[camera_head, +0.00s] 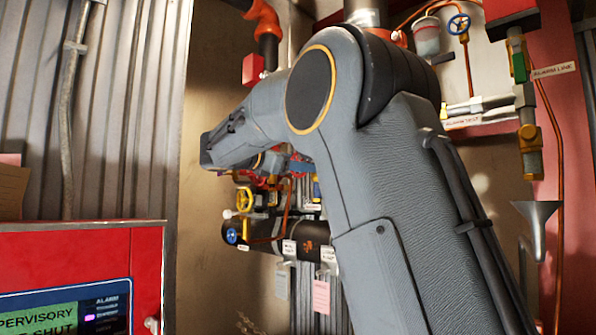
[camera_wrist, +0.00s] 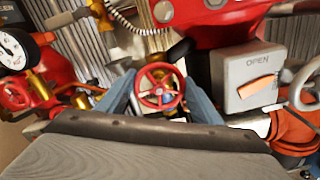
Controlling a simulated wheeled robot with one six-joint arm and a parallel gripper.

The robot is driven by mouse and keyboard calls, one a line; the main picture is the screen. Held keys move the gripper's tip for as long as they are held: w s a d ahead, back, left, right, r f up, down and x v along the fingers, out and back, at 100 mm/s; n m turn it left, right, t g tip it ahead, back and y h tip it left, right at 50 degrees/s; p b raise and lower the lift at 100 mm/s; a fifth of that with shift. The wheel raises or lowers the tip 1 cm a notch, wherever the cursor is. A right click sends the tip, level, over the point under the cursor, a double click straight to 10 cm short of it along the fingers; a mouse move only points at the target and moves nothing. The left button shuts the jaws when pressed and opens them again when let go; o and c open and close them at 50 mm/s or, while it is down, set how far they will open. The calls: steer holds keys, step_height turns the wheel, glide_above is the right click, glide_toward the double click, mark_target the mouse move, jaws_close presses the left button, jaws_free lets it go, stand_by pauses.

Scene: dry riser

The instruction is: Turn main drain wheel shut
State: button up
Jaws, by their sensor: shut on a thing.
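A small red handwheel (camera_wrist: 153,99), which I take to be the main drain wheel, sits in the middle of the wrist view, with brass fittings around it. My gripper (camera_wrist: 161,88) has one blue-grey finger on each side of the wheel, and it is shut on the wheel's rim. The exact contact at the fingertips is partly hidden by the wrist body in front. In the head view, my arm covers most of this area, and the wheel cannot be made out clearly there.
A grey indicator box marked OPEN, with an orange pointer (camera_wrist: 257,88), stands close right of the gripper. A red alarm panel (camera_head: 80,245) stands at lower left of the head view.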

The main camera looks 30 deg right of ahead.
steer(key=m+b, duration=0.4)
steer(key=b, duration=0.1)
steer(key=shift+f, duration=0.25)
steer(key=m+b, duration=0.8)
steer(key=shift+f+m+b, duration=0.1)
steer(key=shift+m+b, duration=0.2)
steer(key=shift+b, duration=0.1)
steer(key=m+b, duration=0.4)
steer(key=shift+m, duration=0.3)
steer(key=m+b, duration=0.3)
steer(key=m, duration=0.1)
steer(key=shift+f+m, duration=0.15)
steer(key=shift+m, duration=0.15)
steer(key=m+b, duration=0.2)
steer(key=m, duration=0.1)
steer(key=shift+m, duration=0.3)
steer(key=m+b, duration=0.2)
steer(key=m, duration=0.2)
steer(key=shift+w, duration=0.1)
steer(key=shift+a+m+b, duration=0.1)
steer(key=shift+m+b, duration=0.4)
steer(key=shift+m, duration=1.6)
